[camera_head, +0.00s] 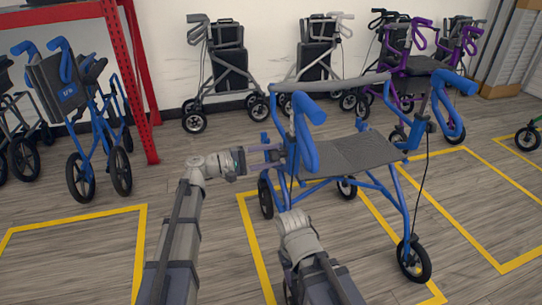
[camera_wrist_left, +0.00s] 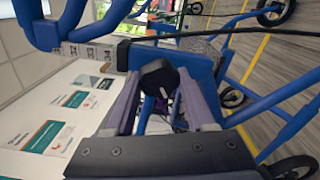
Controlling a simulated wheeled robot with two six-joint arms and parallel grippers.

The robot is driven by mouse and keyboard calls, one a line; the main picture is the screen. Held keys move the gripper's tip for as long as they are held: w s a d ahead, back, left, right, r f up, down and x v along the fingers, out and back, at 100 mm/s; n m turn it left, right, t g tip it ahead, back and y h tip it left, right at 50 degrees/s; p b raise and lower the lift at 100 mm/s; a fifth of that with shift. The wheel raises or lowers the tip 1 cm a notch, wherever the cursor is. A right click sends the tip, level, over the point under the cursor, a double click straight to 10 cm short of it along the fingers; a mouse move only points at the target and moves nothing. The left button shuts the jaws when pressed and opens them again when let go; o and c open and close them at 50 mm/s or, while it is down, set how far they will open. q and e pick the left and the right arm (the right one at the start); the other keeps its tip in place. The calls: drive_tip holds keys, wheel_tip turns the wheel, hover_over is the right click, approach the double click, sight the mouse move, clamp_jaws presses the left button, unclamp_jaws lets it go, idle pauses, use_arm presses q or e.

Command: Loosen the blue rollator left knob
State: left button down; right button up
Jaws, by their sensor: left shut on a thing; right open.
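The blue rollator (camera_head: 405,196), with a dark seat and blue handles, stands on the floor right of centre in the head view. Its left knob (camera_wrist_left: 158,78) is black and sits between my left fingers in the left wrist view. My left gripper (camera_head: 277,152) reaches in from the left at the rollator's near side post and is shut on the knob; its fingers flank the knob in the wrist view (camera_wrist_left: 158,92). In the head view the fingers hide the knob. My right gripper (camera_head: 293,218) is low in front of the rollator, open, its fingers mostly hidden behind its wrist.
Another blue rollator (camera_head: 103,125) stands at the left by a red rack post (camera_head: 134,90). Yellow lines (camera_head: 75,217) mark floor bays; the left front bay is clear.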

use_arm(q)
drive_tip(key=n, duration=0.4)
drive_tip(key=shift+f+n, duration=0.1)
drive_tip(key=shift+n, duration=2.2)
drive_tip(key=shift+c, duration=1.2)
unclamp_jaws()
drive_tip(key=v, duration=0.7)
drive_tip(key=shift+s+a, duration=0.15)
drive_tip(key=shift+a, duration=0.2)
